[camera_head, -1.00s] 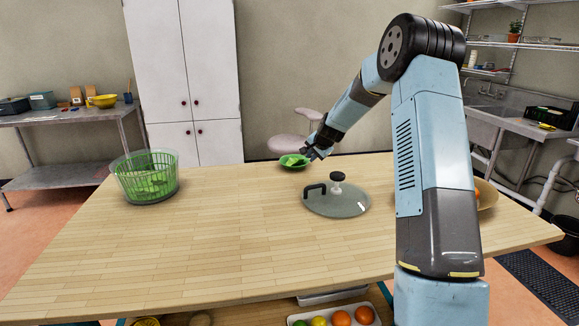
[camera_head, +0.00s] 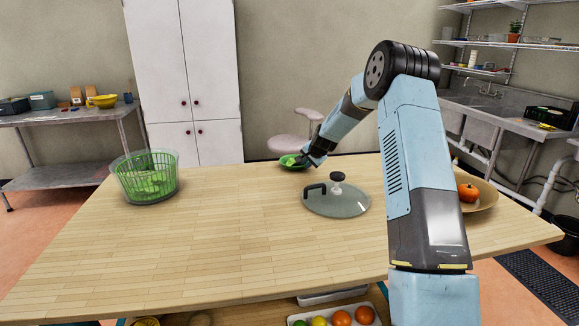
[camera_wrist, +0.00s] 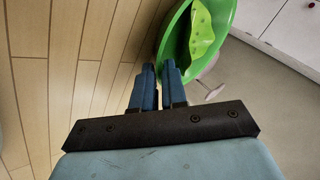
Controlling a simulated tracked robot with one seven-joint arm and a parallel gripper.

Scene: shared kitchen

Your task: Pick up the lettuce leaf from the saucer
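The green saucer (camera_head: 285,167) sits near the far edge of the table. The lettuce leaf (camera_head: 290,161) lies in it, pale green. In the wrist view, the saucer (camera_wrist: 172,43) is ahead of the fingers and to the right, cut off by the top edge. The leaf (camera_wrist: 203,38) shows as a bright yellow-green piece inside it. My gripper (camera_head: 304,163) is at the saucer's right side. In the wrist view, my gripper's fingertips (camera_wrist: 159,68) are a little apart, close to the saucer's rim. Nothing shows held between them; the leaf is apart from them.
A glass lid (camera_head: 340,203) with a dark knob and handle lies nearer on the table. A green salad spinner basket (camera_head: 147,190) stands at the left. A wide bowl (camera_head: 484,202) with an orange fruit is at the right.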

